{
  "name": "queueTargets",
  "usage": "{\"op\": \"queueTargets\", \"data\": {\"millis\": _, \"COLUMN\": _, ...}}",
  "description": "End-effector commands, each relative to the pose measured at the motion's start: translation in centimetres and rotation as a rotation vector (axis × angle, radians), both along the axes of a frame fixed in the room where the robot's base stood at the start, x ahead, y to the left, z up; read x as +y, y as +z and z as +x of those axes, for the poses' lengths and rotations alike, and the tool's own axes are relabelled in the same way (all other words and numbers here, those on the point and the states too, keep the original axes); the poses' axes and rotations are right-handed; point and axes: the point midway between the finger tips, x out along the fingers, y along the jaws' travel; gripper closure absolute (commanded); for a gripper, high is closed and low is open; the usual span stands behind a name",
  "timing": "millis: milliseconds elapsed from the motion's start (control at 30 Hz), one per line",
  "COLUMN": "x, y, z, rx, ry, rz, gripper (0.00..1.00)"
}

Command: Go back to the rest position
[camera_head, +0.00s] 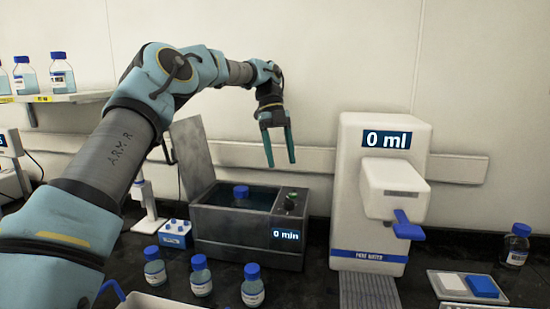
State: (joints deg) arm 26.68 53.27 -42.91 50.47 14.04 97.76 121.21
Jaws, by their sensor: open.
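My gripper (279,148) hangs from my raised arm near the middle of the view. Its two teal fingers point down and stand apart, with nothing between them. It is in the air above the grey water bath (225,222), against the pale wall. A bottle with a blue cap (241,191) stands inside the bath, its lower part hidden by the bath's front wall. The bath's lid (193,158) is raised at its left side, and its display reads 0 min.
A white water dispenser (352,190) reading 0 ml stands to the right. Several blue-capped bottles (200,276) stand in front of the bath. A blue rack (175,234) sits left of it. A shelf (60,98) with bottles is at the upper left. A tray (447,284) lies at the right.

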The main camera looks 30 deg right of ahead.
Motion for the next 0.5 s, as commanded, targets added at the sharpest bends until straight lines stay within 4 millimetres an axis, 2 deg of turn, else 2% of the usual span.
{"op": "queueTargets", "data": {"millis": 300, "x": 0.5, "y": -0.4, "z": 0.1, "rx": -0.018, "ry": 0.051, "rz": 0.022, "gripper": 0.33}}
{"op": "queueTargets", "data": {"millis": 433, "x": 2.7, "y": -1.9, "z": 0.4, "rx": -0.077, "ry": 0.250, "rz": 0.098, "gripper": 0.33}}
{"op": "queueTargets", "data": {"millis": 500, "x": 4.9, "y": -3.2, "z": 0.7, "rx": -0.121, "ry": 0.424, "rz": 0.153, "gripper": 0.33}}
